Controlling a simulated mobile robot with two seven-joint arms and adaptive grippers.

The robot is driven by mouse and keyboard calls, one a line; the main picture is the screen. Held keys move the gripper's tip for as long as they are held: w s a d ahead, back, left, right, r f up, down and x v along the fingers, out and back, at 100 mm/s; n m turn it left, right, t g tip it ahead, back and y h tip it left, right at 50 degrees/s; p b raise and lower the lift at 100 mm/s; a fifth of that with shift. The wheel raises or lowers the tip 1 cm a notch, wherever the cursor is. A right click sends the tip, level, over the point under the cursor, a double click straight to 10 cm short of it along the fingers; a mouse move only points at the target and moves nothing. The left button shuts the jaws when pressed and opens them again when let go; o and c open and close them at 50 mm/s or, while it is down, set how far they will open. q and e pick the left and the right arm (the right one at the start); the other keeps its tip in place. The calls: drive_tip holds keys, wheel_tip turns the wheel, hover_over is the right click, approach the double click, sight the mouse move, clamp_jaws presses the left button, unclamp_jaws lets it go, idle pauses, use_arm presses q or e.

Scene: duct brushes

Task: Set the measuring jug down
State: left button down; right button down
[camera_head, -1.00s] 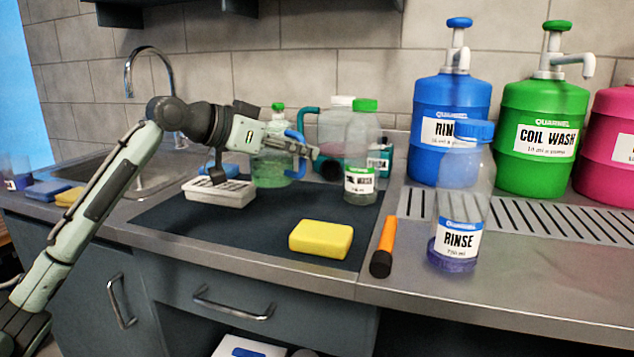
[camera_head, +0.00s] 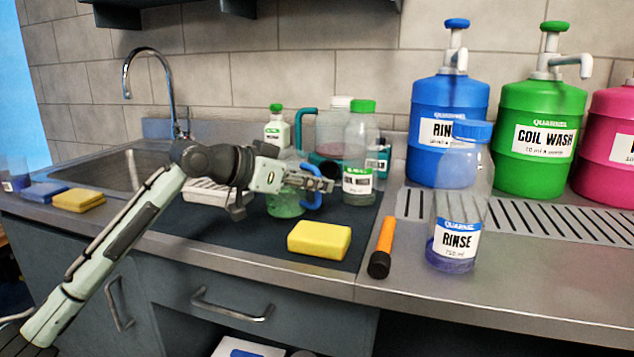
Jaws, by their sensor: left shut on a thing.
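The clear measuring jug (camera_head: 285,206) has green liquid low in it and a blue handle (camera_head: 313,198) on its right side. It is upright over the dark mat (camera_head: 250,230). Its base is at or just above the mat; I cannot tell if it touches. My left gripper (camera_head: 318,184) is shut on the blue handle. My wrist and fingers cover much of the jug's upper part. My right gripper is not in view.
A white tray (camera_head: 205,194) lies left of the jug. A green-capped bottle (camera_head: 360,155) stands close on the right, with a teal-handled jug (camera_head: 330,130) behind. A yellow sponge (camera_head: 320,239) lies in front. An orange-and-black torch-like tool (camera_head: 383,247) and rinse bottle (camera_head: 458,205) are farther right.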

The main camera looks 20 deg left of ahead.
use_arm(q)
drive_tip(key=c, duration=1.6)
unclamp_jaws()
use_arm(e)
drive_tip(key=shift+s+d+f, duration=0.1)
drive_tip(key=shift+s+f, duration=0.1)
use_arm(q)
drive_tip(key=shift+r, duration=0.1)
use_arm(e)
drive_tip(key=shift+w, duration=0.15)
